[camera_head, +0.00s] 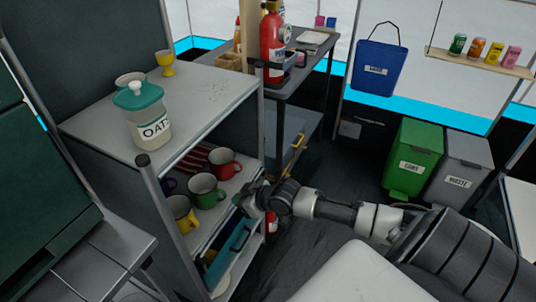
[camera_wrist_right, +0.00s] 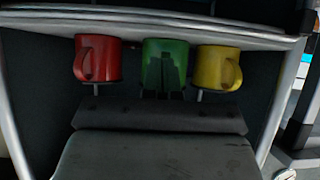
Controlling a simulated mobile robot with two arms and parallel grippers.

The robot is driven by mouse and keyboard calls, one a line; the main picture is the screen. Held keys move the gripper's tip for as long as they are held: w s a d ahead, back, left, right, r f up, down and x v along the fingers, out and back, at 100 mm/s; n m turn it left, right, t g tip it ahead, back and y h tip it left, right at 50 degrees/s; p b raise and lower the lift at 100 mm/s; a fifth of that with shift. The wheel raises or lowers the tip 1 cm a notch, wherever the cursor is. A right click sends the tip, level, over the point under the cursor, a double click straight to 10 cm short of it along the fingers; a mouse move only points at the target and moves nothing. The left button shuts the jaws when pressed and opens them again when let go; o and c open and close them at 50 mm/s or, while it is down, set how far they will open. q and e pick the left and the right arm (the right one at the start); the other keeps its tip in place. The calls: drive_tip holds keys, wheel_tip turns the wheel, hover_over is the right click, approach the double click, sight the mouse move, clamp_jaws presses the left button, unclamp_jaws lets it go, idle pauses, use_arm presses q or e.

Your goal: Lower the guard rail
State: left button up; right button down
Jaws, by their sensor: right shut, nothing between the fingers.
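The open side of a shelf unit (camera_head: 235,92) holds yellow (camera_head: 184,215), green (camera_head: 206,191) and red (camera_head: 224,163) mugs. A pale metal bar (camera_wrist_right: 150,22) runs along the mug shelf's edge in the right wrist view. A teal-blue panel (camera_head: 234,246) stands along the open side below the mugs. I cannot tell which of these is the guard rail. My right gripper (camera_head: 243,203) is shut and empty, close to the shelf's open side above the teal panel. In the right wrist view its fingers (camera_wrist_right: 165,72) overlap the green mug. Contact cannot be seen. My left gripper is out of view.
An oats jar (camera_head: 146,117) and a yellow egg cup (camera_head: 165,62) stand on the unit's top. A dark table (camera_head: 308,68) with a red fire extinguisher (camera_head: 272,48) stands behind. Green (camera_head: 414,150) and grey (camera_head: 462,160) bins stand at right. Dark floor lies between.

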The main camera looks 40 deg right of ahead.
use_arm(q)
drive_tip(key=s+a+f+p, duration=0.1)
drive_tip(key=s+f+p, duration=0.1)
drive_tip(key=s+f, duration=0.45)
use_arm(e)
drive_tip(key=v, duration=1)
drive_tip(key=s+f+m+g+h, duration=0.1)
drive_tip(key=s+f, duration=0.3)
drive_tip(key=f, duration=0.5)
drive_tip(key=s+d+f+m+g+h, duration=0.15)
drive_tip(key=s+f, duration=0.25)
drive_tip(key=f, duration=0.5)
drive_tip(key=s+f+g+h, duration=0.2)
drive_tip(key=s+f, duration=0.3)
drive_tip(key=f, duration=0.5)
drive_tip(key=s+a+f+g, duration=0.5)
drive_tip(key=s+a+f, duration=0.6)
drive_tip(key=s+a, duration=0.4)
use_arm(q)
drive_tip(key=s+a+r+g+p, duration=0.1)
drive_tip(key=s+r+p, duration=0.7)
drive_tip(key=p, duration=0.4)
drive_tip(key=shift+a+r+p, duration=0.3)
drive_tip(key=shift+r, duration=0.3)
use_arm(e)
drive_tip(key=s+d+r, duration=0.3)
drive_tip(key=s+r, duration=0.4)
drive_tip(key=r, duration=0.1)
drive_tip(key=shift+s+d, duration=0.35)
drive_tip(key=shift+d, duration=0.05)
